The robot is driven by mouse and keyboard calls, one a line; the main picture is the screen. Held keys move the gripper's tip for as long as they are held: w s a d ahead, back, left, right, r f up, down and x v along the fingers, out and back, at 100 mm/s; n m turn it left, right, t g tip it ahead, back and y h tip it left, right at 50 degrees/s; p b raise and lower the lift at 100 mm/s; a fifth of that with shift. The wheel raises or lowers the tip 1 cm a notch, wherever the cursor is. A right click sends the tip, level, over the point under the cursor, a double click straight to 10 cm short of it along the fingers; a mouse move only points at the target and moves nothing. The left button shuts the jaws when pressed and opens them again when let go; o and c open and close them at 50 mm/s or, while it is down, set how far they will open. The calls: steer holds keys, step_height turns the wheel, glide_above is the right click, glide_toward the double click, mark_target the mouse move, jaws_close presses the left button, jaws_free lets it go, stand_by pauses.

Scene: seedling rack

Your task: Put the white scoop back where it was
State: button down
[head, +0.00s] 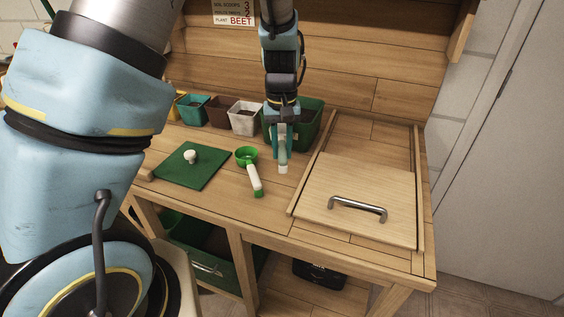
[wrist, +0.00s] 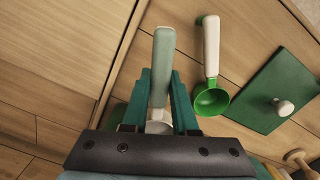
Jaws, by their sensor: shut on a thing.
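My gripper (head: 283,150) is shut on the handle of the white scoop (wrist: 163,60), above the middle of the bench. The handle is pale grey-green with a white end (head: 283,169) that points down in the head view. In the wrist view, a whitish bowl shows between my fingers (wrist: 161,78), near the palm, partly hidden. I cannot tell whether the scoop touches the bench. A green scoop with a white handle (head: 254,178) lies on the bench to the left of my gripper; it also shows in the wrist view (wrist: 211,48).
A green board with a white knob (head: 184,173) lies at left. Small pots, including a white one (head: 243,125), and a larger green bin (head: 316,112) stand at the back. A wooden panel with a metal handle (head: 375,185) lies at right between rails. The bench front is clear.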

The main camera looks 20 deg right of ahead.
mark_target(282, 177)
steer(key=shift+f+p, duration=0.5)
steer(key=shift+f, duration=2.4)
steer(key=shift+f, duration=0.2)
steer(key=c, duration=0.7)
jaws_free()
steer(key=shift+r, duration=0.1)
